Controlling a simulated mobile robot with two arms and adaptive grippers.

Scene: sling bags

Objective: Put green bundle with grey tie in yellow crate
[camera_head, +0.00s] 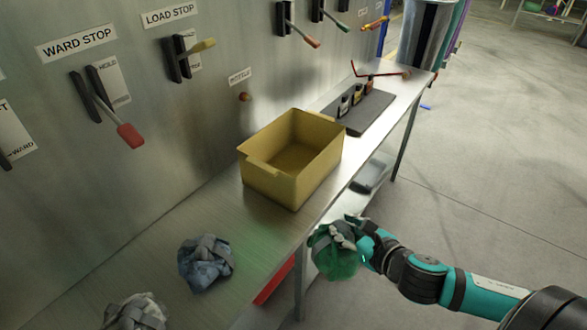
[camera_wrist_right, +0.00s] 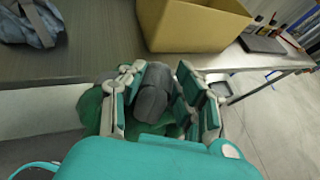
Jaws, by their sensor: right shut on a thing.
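The green bundle with the grey tie (camera_head: 336,262) is held by my right gripper (camera_head: 352,236), off the table's front edge and in front of the yellow crate. In the right wrist view, the gripper (camera_wrist_right: 158,98) has its fingers on both sides of the grey tie, with green cloth (camera_wrist_right: 90,108) around and below. The yellow crate (camera_head: 272,184) stands upright on the metal table, its inside visible and empty. It also shows at the top of the right wrist view (camera_wrist_right: 190,28). My left gripper is not in view.
A blue bundle with a grey tie (camera_head: 205,263) and a greyish bundle (camera_head: 137,312) lie on the table (camera_head: 195,220) left of the crate. A dark mat (camera_head: 375,112) with small items lies beyond it. Levers (camera_head: 130,134) stick out from the wall.

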